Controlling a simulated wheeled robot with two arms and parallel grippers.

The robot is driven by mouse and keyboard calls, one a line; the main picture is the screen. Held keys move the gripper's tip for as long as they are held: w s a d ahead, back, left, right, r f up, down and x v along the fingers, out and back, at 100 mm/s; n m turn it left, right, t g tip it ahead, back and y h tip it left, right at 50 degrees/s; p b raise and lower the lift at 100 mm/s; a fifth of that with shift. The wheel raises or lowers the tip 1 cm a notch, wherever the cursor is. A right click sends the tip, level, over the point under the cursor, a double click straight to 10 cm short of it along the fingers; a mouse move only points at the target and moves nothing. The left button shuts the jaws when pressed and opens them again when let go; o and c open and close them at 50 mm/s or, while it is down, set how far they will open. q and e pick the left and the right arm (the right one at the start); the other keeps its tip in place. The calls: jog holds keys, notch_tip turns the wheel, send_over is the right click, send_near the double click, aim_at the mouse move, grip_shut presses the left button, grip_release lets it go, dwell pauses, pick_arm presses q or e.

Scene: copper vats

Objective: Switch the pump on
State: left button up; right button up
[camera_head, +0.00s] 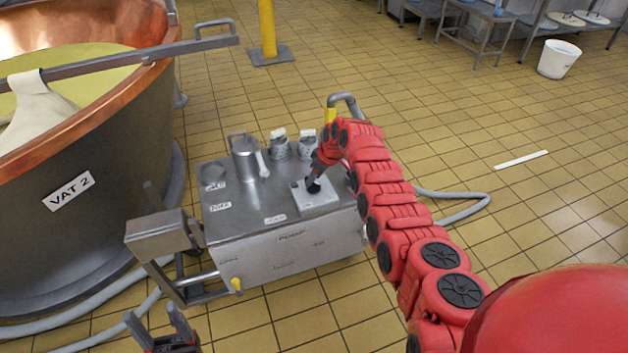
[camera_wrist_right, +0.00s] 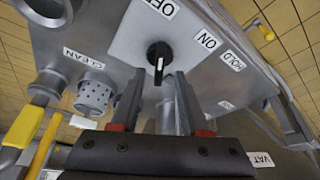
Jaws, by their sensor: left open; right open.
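The pump (camera_head: 285,255) is a steel cart in the middle of the head view. A light switch plate (camera_head: 322,205) sits on its top right. In the right wrist view the plate (camera_wrist_right: 128,35) carries a black rotary knob (camera_wrist_right: 158,52) with a white mark, and labels OFF and ON. The mark points toward the gripper, away from the OFF label. My right gripper (camera_wrist_right: 158,100) is open, its fingers short of the knob and on either side of it in the picture. In the head view my right arm partly hides the plate. My left gripper (camera_head: 158,322) is open and empty at the bottom left.
A steel jug (camera_head: 246,160) and perforated cups (camera_head: 279,145) stand on the cart top. Copper vat 2 (camera_head: 95,185) stands close on the left. Hoses (camera_head: 455,208) lie on the floor. The tiled floor to the right is mostly clear, with a white bucket (camera_head: 558,60) behind.

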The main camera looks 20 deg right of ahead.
jog(key=shift+w+f, duration=0.25)
jog(key=shift+f, duration=0.35)
jog(key=shift+c, duration=0.2)
grip_shut()
